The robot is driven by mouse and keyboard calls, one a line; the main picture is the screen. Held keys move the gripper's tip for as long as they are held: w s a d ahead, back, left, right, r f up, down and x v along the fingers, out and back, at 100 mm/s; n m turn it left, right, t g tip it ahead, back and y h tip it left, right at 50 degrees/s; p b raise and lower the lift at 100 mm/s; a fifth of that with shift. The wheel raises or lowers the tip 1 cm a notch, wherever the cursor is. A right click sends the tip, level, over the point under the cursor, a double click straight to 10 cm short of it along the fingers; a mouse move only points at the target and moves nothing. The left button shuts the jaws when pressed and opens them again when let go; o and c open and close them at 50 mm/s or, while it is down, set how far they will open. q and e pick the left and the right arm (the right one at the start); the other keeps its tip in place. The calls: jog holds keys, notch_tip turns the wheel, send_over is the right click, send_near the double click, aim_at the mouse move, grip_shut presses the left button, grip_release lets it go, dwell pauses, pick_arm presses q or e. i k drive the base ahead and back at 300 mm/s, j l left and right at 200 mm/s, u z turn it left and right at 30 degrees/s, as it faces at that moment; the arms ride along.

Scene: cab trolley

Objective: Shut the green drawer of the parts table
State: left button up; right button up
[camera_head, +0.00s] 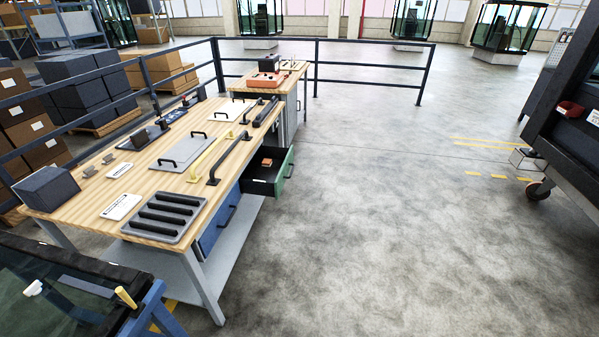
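The parts table (150,228) stands on the left with a light wooden top and grey legs. Its green drawer (286,172) is pulled out on the table's right side. The drawer has a green front with a dark handle and a black inside, and a small orange-brown block (267,163) lies in it. A blue drawer (218,226) with a dark handle sits nearer to me and is closed. Neither of my grippers is in view.
Handles, bars, plates and a ribbed tray (164,215) lie on the tabletop. A glass panel on a blue stand (150,308) is at the lower left. A dark trolley (570,120) stands at the right. A railing (370,41) runs behind. The middle floor (400,230) is clear.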

aim_at(283, 158)
jog(key=i+l+u, duration=0.25)
jog(key=i+l, duration=0.35)
jog(key=i, duration=0.25)
jog(key=i+l+u, duration=0.2)
jog(key=i+l, duration=0.55)
jog(key=i+l+u, duration=0.25)
jog(key=i+l, duration=0.45)
jog(key=l, duration=0.25)
